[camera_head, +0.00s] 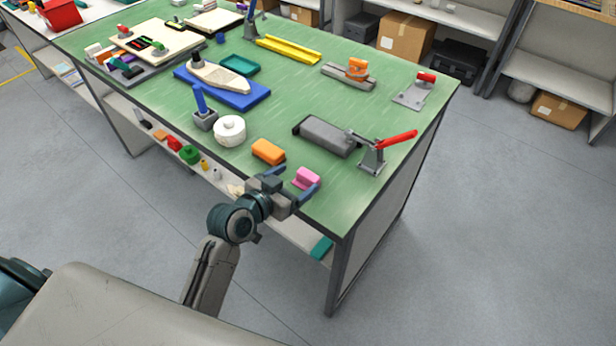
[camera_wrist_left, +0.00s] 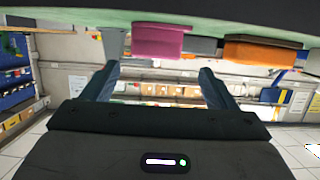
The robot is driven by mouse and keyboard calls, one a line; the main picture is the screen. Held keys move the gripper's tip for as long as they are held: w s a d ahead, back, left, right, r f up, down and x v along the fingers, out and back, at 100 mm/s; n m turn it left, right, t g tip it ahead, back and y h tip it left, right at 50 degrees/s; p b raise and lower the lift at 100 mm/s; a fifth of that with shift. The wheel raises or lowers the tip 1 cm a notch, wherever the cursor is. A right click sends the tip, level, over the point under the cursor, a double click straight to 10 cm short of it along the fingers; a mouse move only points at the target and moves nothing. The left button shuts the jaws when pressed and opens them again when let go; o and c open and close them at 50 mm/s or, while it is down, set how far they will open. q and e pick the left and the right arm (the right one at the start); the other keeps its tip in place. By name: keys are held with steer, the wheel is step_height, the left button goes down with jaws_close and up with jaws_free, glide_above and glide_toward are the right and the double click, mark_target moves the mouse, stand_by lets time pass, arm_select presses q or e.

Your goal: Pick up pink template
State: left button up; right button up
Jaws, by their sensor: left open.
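The pink template (camera_head: 306,179) lies on the green table near its front edge. My left gripper (camera_head: 297,180) is open, with its two blue fingers reaching over the table edge around the place of the pink template. In the left wrist view the pink template (camera_wrist_left: 158,41) shows at the top, beyond the tips of the open fingers (camera_wrist_left: 158,75) and between their lines. Nothing shows held between the fingers there. I cannot tell whether a finger touches the template. My right gripper is not in view.
An orange block (camera_head: 268,151) lies close to the left of the pink template. A grey block (camera_head: 327,136) and a red-handled clamp (camera_head: 376,155) stand behind it. A white round container (camera_head: 230,131) is farther left. The green table top (camera_head: 335,195) is bare at the right front corner.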

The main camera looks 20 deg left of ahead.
mark_target(309, 174)
arm_select(q)
steer(key=x, duration=0.2)
steer(key=shift+w+d, duration=0.1)
steer(key=shift+w, duration=0.15)
steer(key=p+x, duration=0.1)
steer(key=x, duration=0.1)
steer(key=p+x, duration=0.1)
steer(key=x, duration=0.1)
steer(key=shift+s+d+f, duration=0.1)
steer(key=shift+d+f, duration=0.1)
steer(key=shift+d, duration=0.1)
steer(key=shift+w+f, duration=0.15)
steer(key=shift+w, duration=0.1)
steer(key=shift+f, duration=0.1)
steer(key=c, duration=0.8)
steer(key=shift+c, duration=1.3)
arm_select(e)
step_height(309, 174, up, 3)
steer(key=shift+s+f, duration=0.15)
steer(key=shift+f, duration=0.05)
